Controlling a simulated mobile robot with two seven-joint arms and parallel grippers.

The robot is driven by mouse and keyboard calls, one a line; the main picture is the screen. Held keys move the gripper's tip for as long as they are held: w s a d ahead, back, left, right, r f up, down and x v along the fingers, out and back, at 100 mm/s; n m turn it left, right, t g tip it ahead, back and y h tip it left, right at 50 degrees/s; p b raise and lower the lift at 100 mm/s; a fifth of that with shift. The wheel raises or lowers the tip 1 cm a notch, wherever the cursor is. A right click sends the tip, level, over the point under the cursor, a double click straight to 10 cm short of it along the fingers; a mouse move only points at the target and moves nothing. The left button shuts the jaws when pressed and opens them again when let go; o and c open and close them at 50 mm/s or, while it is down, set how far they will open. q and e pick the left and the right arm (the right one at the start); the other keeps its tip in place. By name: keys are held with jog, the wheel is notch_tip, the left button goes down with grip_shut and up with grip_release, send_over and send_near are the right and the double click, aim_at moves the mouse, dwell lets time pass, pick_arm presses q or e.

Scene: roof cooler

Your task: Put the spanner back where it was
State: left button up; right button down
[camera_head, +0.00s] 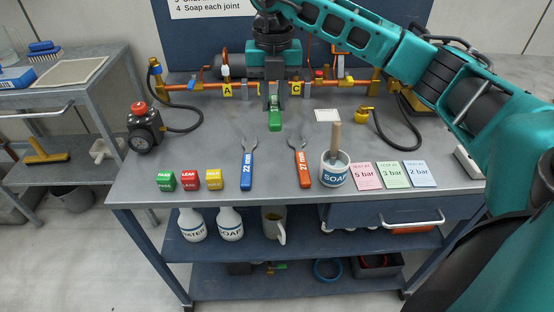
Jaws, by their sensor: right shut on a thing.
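A blue-handled spanner marked 22 mm (247,168) lies on the bench, jaw end away from me. An orange-handled spanner marked 27 mm (300,168) lies to its right, also jaw end away. My right gripper (273,104) points down in front of the pipe rig, between and beyond these two spanners. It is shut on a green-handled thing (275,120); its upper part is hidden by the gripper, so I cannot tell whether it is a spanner. My left gripper is out of view.
The pipe rig (190,85) with tags A and C stands behind the gripper. A soap pot with a brush (334,174), coloured cards (367,176) and several small blocks (190,180) line the front. Bench between gauge and blue spanner is clear.

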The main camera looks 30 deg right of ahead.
send_over(275, 168)
notch_tip(275, 168, down, 12)
jog(key=shift+w+r+b, duration=0.15)
jog(key=shift+r+b, duration=0.05)
jog(key=shift+b, duration=0.2)
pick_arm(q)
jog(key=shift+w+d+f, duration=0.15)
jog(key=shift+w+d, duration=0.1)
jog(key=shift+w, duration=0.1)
pick_arm(e)
jog(key=shift+f, duration=2.3)
jog(key=shift+f, duration=0.15)
jog(key=c, duration=0.9)
grip_release()
jog(key=shift+c, duration=0.2)
